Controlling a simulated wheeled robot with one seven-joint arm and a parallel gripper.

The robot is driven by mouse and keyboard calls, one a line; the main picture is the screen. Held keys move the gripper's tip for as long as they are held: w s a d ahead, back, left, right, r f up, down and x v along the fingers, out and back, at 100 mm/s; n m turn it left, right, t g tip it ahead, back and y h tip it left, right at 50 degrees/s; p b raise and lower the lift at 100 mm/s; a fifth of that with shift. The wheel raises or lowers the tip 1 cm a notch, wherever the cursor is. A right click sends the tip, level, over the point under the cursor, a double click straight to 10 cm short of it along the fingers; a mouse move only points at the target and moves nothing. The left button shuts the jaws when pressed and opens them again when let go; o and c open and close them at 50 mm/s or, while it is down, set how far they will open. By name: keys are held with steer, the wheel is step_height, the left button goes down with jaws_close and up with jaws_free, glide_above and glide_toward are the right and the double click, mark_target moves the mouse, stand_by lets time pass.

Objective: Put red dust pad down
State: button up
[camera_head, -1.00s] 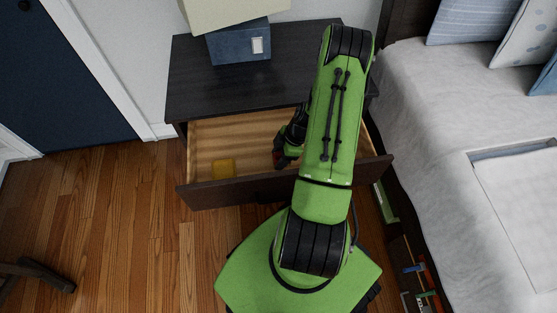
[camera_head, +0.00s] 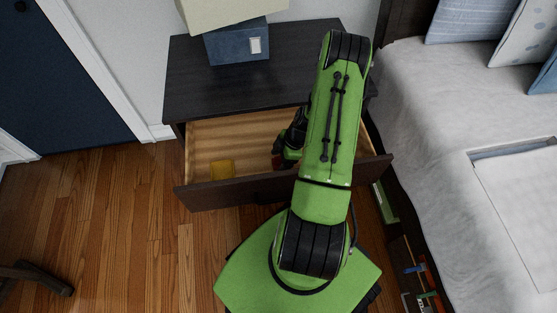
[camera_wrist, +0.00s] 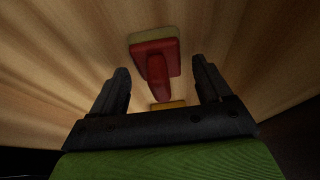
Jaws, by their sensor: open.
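The red dust pad (camera_wrist: 153,52) has a red handle and a pale underside layer. In the wrist view it lies against the wooden inside of the open drawer (camera_head: 245,130), beyond my gripper. My gripper (camera_wrist: 160,78) is open, with one dark finger on each side of the handle's line. No contact between fingers and pad shows. In the head view a small red part of the pad (camera_head: 277,162) shows at the drawer's front, beside my gripper, which my arm partly hides.
A yellow item (camera_head: 222,169) lies in the drawer left of the pad; it also shows in the wrist view (camera_wrist: 168,105). The dark nightstand top (camera_head: 190,75) carries a blue box (camera_head: 236,45). A bed (camera_head: 430,110) stands close on the right.

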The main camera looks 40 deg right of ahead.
steer(key=p+v, duration=0.3)
steer(key=v, duration=0.8)
steer(key=w+a+r+m+h, duration=0.2)
steer(key=a+r, duration=0.4)
steer(key=r, duration=0.4)
steer(key=w+a+r+m+h, duration=0.1)
steer(key=a+r+m, duration=0.1)
steer(key=a+r, duration=0.65)
steer(key=s+a+r+m+t, duration=0.3)
steer(key=s+a+r+m, duration=0.4)
steer(key=s+r, duration=0.5)
steer(key=shift+a+r+h, duration=0.4)
steer(key=shift+a+r, duration=0.1)
steer(key=shift+a, duration=0.45)
steer(key=shift+s, duration=0.1)
